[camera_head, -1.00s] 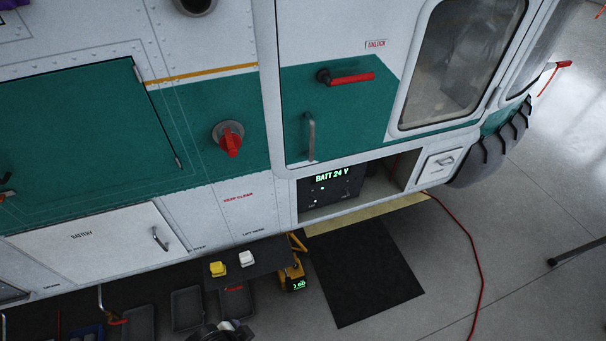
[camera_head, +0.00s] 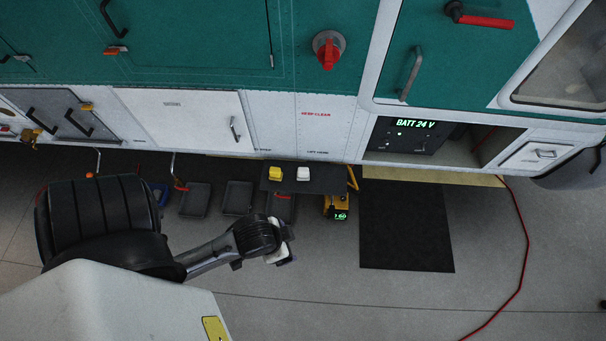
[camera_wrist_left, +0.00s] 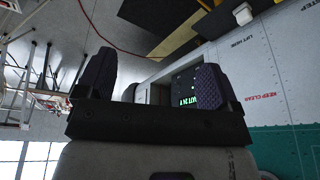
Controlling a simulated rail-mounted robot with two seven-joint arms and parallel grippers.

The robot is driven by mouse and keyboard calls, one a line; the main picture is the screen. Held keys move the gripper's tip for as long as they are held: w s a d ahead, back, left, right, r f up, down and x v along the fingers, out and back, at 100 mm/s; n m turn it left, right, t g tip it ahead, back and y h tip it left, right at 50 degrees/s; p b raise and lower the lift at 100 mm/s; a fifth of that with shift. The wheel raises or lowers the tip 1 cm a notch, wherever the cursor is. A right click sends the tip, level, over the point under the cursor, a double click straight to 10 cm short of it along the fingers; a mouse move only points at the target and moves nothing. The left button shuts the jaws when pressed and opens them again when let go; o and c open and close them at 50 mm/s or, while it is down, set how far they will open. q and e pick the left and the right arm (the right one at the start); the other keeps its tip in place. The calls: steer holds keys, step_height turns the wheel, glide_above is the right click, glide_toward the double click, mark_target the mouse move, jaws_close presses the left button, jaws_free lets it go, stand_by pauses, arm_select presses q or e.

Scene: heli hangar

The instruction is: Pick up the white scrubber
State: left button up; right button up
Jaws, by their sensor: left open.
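The white scrubber (camera_head: 303,174) is a small white block on a dark shelf (camera_head: 325,181) below the helicopter's side. A yellow block (camera_head: 275,174) lies just to its left, with a gap between them. My left gripper (camera_head: 286,243) is in front of the shelf, apart from the scrubber. In the left wrist view, its two dark textured fingers (camera_wrist_left: 155,85) are wide apart with nothing between them. The white scrubber (camera_wrist_left: 243,13) shows there near the top, beyond the right finger. My right gripper is in neither view.
Several dark trays (camera_head: 238,198) sit on the floor left of and below the shelf. A yellow device (camera_head: 338,207) with a green display stands beside the shelf's right end. A black mat (camera_head: 405,226) and a red cable (camera_head: 522,252) lie further right. The floor in front is open.

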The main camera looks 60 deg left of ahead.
arm_select(q)
steer(key=c, duration=0.4)
steer(key=shift+o, duration=0.2)
